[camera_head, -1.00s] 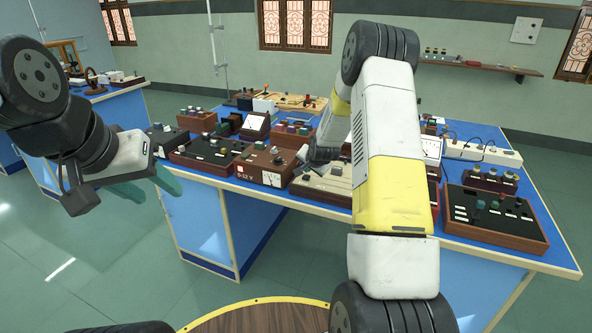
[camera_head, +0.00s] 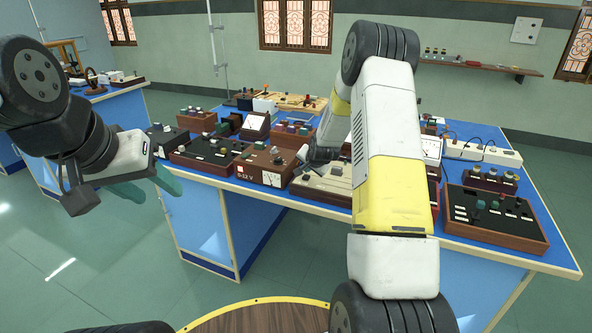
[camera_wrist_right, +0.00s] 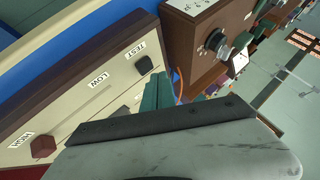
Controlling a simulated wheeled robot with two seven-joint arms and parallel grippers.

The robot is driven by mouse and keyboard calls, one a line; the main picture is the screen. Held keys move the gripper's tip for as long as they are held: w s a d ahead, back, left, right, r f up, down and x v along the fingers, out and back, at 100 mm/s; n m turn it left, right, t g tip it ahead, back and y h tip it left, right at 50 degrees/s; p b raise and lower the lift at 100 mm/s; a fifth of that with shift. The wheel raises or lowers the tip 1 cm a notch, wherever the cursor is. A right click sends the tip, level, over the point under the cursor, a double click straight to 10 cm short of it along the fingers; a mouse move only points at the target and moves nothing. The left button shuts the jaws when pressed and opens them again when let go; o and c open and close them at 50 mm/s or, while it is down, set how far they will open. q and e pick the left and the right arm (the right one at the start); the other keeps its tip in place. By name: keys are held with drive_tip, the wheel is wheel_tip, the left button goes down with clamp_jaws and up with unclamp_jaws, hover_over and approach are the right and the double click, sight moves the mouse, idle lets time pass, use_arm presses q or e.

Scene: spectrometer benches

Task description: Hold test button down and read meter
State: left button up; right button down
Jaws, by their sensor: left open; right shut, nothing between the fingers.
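The cream test panel (camera_wrist_right: 90,85) shows in the right wrist view with labels TEST, LOW and HIGH. A dark button (camera_wrist_right: 145,65) sits beside the TEST label, another dark button (camera_wrist_right: 122,112) near LOW, and a red one (camera_wrist_right: 42,146) near HIGH. My right gripper (camera_wrist_right: 157,88) is shut and empty, its teal fingers close beside the TEST button; I cannot tell whether they touch it. In the head view the cream panel (camera_head: 325,188) is partly hidden by my right arm, and no meter on it is visible. My left gripper (camera_head: 150,188) is open and empty, left of the bench.
A black-topped box (camera_head: 495,215) stands at the right. Several instruments crowd the blue bench. The floor at left is clear.

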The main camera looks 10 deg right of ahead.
sight(307, 178)
drive_tip(key=shift+f, duration=0.1)
idle(0.6)
drive_tip(key=shift+f, duration=0.3)
drive_tip(key=shift+f, duration=0.5)
idle(1.8)
idle(0.9)
drive_tip(key=shift+r, duration=0.9)
drive_tip(key=shift+r, duration=0.1)
drive_tip(key=shift+r, duration=2.4)
